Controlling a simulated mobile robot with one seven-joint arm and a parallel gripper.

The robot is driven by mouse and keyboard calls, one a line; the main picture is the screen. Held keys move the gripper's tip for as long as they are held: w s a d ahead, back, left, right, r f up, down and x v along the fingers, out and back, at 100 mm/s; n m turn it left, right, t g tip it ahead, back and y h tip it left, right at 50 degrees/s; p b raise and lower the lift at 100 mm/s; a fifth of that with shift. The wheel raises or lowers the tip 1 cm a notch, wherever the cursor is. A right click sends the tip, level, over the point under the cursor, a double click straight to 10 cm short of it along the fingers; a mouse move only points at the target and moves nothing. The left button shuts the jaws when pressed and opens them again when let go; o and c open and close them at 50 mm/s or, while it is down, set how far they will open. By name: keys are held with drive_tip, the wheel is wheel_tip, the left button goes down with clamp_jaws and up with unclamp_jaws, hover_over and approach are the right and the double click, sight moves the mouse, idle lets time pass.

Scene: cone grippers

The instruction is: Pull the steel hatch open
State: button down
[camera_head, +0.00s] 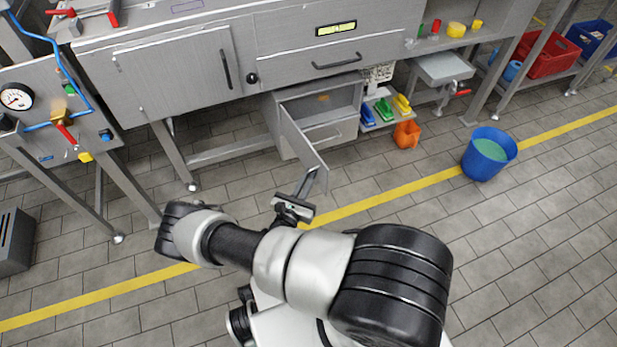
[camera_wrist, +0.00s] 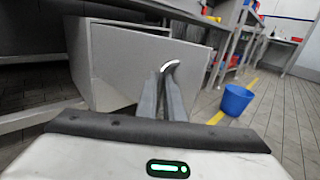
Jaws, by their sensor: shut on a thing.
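The steel hatch (camera_head: 302,147) is the grey door of a low cabinet (camera_head: 285,98) under the workbench. It stands swung well out from the cabinet front, and the inside of the cabinet shows behind it. In the wrist view, the hatch's flat face (camera_wrist: 125,62) fills the middle left. A curved metal handle (camera_wrist: 171,65) shows near its right edge. My gripper (camera_head: 311,179) is at the free edge of the hatch. Its fingers (camera_wrist: 166,88) close together on the handle, though the exact contact is partly hidden by the fingers.
A blue bucket (camera_head: 488,154) stands on the floor at right. An orange container (camera_head: 407,134) and a low shelf with coloured items (camera_head: 385,110) are right of the cabinet. Bench legs (camera_head: 172,155) stand at left. The tiled floor before the hatch is open, with a yellow line (camera_head: 395,193).

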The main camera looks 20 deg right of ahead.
drive_tip(key=c, duration=1.9)
unclamp_jaws()
drive_tip(key=shift+w+a+r, duration=0.25)
drive_tip(key=shift+w+a, duration=0.1)
drive_tip(key=shift+w, duration=0.25)
drive_tip(key=shift+s+d, duration=0.1)
drive_tip(key=shift+s+d+f, duration=0.15)
drive_tip(key=shift+s, duration=0.1)
